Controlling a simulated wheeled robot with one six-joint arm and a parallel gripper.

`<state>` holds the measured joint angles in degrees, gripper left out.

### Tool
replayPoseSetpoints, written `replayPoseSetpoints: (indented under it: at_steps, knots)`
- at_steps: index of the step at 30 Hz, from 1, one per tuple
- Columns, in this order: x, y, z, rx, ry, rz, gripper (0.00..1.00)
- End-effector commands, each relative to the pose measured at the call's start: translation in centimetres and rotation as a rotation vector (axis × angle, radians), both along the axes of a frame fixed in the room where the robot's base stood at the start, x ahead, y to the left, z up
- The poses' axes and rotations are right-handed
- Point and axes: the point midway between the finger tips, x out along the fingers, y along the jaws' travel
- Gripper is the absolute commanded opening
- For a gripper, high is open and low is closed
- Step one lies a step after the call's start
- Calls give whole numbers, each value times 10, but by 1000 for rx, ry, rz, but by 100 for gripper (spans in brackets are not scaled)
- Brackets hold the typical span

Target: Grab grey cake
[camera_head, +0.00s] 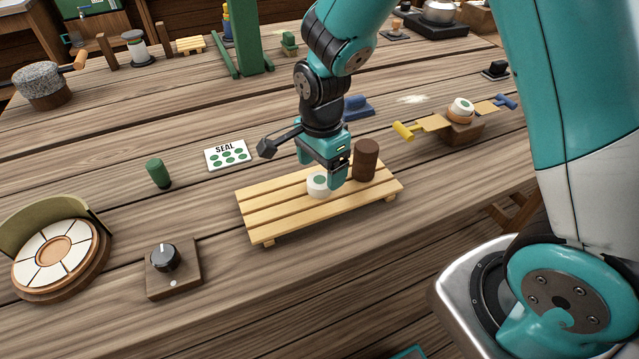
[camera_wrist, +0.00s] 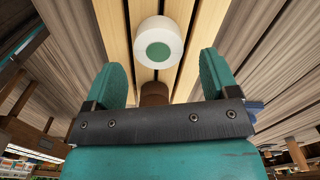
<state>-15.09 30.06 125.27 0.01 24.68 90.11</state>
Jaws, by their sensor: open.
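A pale grey-white round cake (camera_head: 318,186) with a green disc on top stands on a slatted wooden rack (camera_head: 262,219). My gripper (camera_head: 321,168) is open and empty above the rack, close over this cake and partly in front of it. In the wrist view the cake (camera_wrist: 160,42) lies just beyond the fingertips of my gripper (camera_wrist: 162,68), roughly centred between them. It is not gripped. A dark brown cylinder (camera_head: 366,160) stands on the rack just right of the gripper; in the wrist view its brown top (camera_wrist: 154,92) shows between the fingers.
A similar pale cake (camera_head: 461,106) sits on a wooden balance at the right. A SEAL card (camera_head: 229,155), green cylinder (camera_head: 158,173), knob box (camera_head: 173,271) and round segmented dial (camera_head: 54,252) are to the left. A green stand (camera_head: 236,40) rises behind. The rack's left end is clear.

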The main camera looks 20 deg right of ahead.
Motion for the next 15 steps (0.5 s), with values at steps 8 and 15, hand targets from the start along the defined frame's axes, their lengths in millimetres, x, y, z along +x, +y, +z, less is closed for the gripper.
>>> replayPoseSetpoints:
  at_steps: [8,15]
  knots:
    - [-1,-1,-30,0,0,0,80]
    - [-1,-1,-30,0,-1,0,71]
